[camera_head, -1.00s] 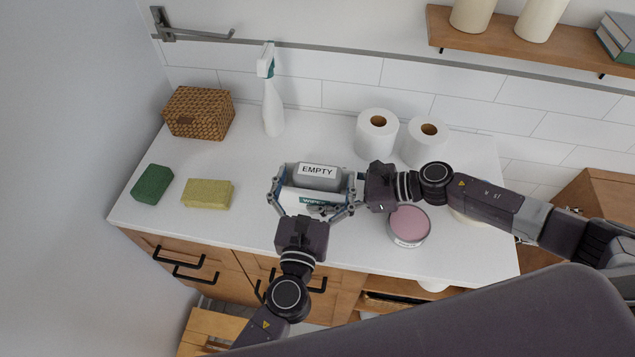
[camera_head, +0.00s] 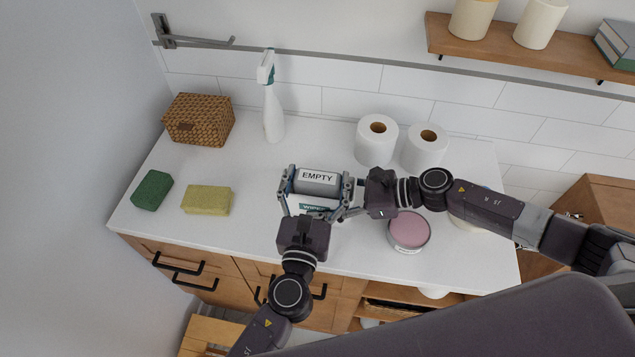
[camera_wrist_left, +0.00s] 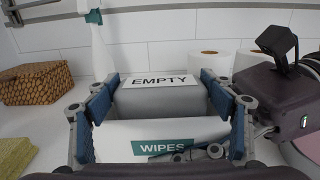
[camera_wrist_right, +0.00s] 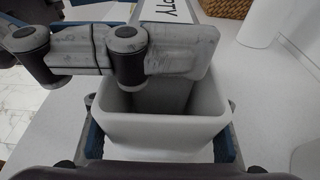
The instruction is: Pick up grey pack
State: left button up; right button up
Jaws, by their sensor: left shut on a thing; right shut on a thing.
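The grey pack (camera_head: 318,186), with a white EMPTY label on top, stands partly inside an open white wipes box (camera_head: 308,210) on the counter. My left gripper (camera_head: 317,178) reaches in from the front, one finger on each side of the grey pack, shut on it; the left wrist view shows the pack (camera_wrist_left: 160,100) between its blue pads. My right gripper (camera_head: 358,198) comes from the right, shut on the wipes box (camera_wrist_right: 160,135), whose walls show in the right wrist view. The pack's lower part is hidden in the box.
A pink-topped tin (camera_head: 409,230) sits close beside my right gripper. Two paper rolls (camera_head: 375,145) and a spray bottle (camera_head: 273,115) stand behind. A wicker basket (camera_head: 198,120), a green sponge (camera_head: 152,190) and a yellow sponge (camera_head: 206,199) are on the left.

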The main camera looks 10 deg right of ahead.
pick_arm(q)
notch_tip(320, 180, up, 10)
dwell(0.6)
pick_arm(e)
jog(key=o, duration=1.4)
jog(key=shift+c, duration=0.2)
jog(key=v, duration=1)
jog(key=shift+s+d, duration=0.2)
jog(key=shift+d, duration=0.2)
jog(key=shift+s+d+r, duration=0.15)
jog(key=shift+d+r, duration=0.15)
jog(key=shift+d, duration=0.2)
